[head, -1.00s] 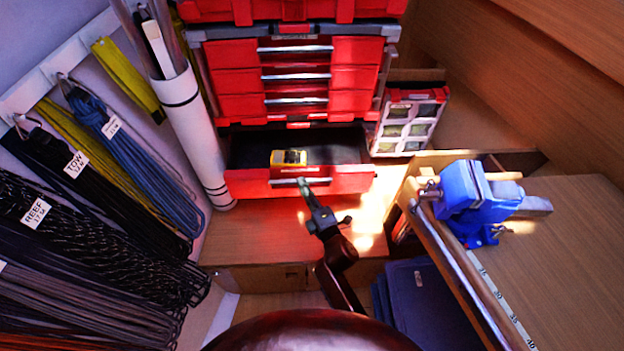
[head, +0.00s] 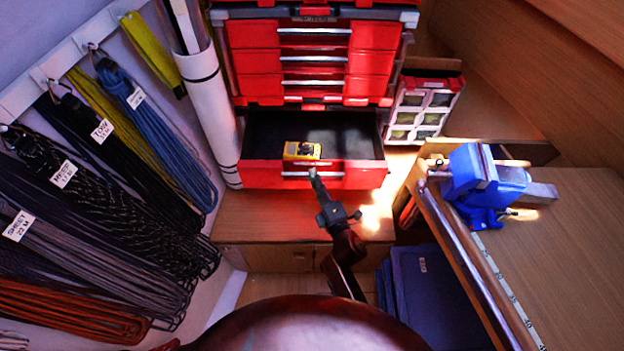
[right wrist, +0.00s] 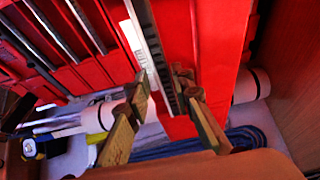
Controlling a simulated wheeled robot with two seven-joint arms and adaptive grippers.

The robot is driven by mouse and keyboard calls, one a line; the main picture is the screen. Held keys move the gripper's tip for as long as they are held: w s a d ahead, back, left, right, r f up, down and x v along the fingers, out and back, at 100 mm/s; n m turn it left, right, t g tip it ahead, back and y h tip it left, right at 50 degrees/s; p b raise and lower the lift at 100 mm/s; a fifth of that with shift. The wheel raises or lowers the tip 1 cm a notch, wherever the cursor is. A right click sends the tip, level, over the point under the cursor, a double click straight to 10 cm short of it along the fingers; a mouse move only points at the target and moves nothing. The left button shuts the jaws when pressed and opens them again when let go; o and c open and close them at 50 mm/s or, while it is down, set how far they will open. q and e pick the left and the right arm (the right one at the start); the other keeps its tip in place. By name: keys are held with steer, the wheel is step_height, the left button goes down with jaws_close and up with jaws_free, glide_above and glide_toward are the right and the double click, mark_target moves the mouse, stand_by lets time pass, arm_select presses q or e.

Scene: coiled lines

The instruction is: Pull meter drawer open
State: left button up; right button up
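The meter drawer (head: 350,175) is the red bottom drawer of the chest and stands well open, its dark inside showing. A yellow meter (head: 302,150) sits inside, close behind the drawer front. My right gripper (head: 314,173) is at the middle of the drawer's silver handle (head: 328,174), partly covering it. In the right wrist view, the fingers of my right gripper (right wrist: 162,84) lie on either side of the handle bar (right wrist: 143,35), closed about it. My left gripper is not in view.
A white roll (head: 208,115) stands left of the chest, beside hanging coiled lines (head: 130,200). An organizer case (head: 422,110) is to the right. A blue vise (head: 485,185) sits on the bench at right. A wooden ledge (head: 255,225) lies below the drawer.

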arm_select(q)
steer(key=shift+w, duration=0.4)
arm_select(e)
steer(key=shift+o, duration=0.8)
steer(key=shift+d+f, duration=0.1)
steer(key=shift+d, duration=0.05)
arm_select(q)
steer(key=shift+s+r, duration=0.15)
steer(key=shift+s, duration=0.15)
arm_select(e)
steer(key=v, duration=1.2)
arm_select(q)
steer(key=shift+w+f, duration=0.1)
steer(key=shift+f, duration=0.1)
arm_select(e)
steer(key=shift+w, duration=0.1)
